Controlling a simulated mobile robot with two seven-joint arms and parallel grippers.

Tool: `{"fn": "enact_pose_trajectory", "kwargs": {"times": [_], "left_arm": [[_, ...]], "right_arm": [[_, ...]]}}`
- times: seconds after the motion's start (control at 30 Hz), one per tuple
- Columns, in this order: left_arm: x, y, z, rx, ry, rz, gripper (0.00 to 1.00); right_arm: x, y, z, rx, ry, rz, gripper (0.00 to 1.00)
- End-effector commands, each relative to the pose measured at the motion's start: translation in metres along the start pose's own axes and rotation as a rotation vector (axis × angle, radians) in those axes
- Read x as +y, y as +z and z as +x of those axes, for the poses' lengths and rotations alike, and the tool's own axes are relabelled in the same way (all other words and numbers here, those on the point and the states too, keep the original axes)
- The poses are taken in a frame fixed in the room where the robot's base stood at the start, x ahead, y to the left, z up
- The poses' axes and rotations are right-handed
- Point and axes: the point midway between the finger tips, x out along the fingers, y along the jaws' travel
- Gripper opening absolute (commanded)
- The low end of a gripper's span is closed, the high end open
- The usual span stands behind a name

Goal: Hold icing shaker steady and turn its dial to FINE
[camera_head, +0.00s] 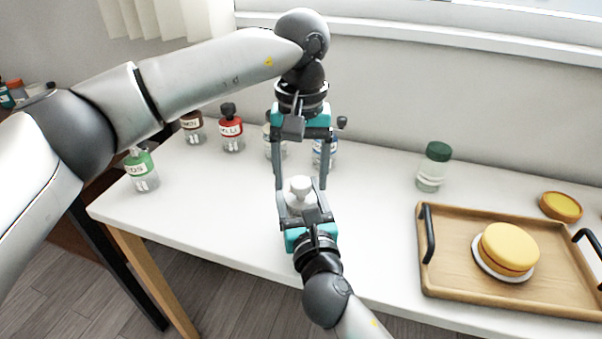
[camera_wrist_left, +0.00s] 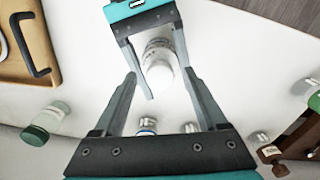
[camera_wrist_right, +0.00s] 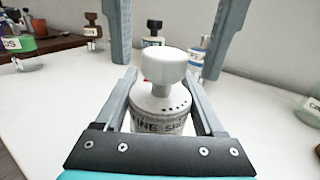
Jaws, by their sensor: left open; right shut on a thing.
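The icing shaker (camera_head: 297,204) is white and stands upright near the table's front edge. My right gripper (camera_wrist_right: 162,100) is shut on its body. The shaker's pale top knob (camera_wrist_right: 166,66) rises above a shoulder with small dark holes. Lettering reading "FINE" and part of another word (camera_wrist_right: 160,127) faces the right wrist camera; a small red mark shows beside the knob. My left gripper (camera_head: 300,183) points down from above, open, with one finger on each side of the knob and a gap to it. The shaker also shows between the fingers in the left wrist view (camera_wrist_left: 158,68).
Several labelled jars stand at the back left, including a red one (camera_head: 231,130) and a green-topped one (camera_head: 141,170). A green-lidded jar (camera_head: 434,166) stands right of centre. A wooden tray (camera_head: 450,279) with a cake (camera_head: 508,247) is at the right. Table between is clear.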

Motion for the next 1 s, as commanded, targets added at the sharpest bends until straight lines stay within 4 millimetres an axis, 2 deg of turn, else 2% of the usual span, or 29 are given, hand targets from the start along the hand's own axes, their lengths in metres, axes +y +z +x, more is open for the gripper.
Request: {"fn": "enact_pose_trajectory", "kwargs": {"times": [0.27, 0.9, 1.0], "left_arm": [[-0.0001, 0.0, 0.0012, 0.0, 0.0, 0.0, 0.73], [0.0, -0.0001, 0.0006, 0.001, 0.0, 0.0, 0.01], [0.0, -0.0001, 0.0006, 0.001, 0.0, 0.0, 0.0]], "right_arm": [[0.0, -0.0011, -0.0001, 0.002, 0.0, 0.0, 0.09], [-0.0001, -0.0011, -0.0001, 0.002, 0.0, 0.0, 0.09], [-0.0001, -0.0011, -0.0001, 0.002, 0.0, 0.0, 0.09]]}}
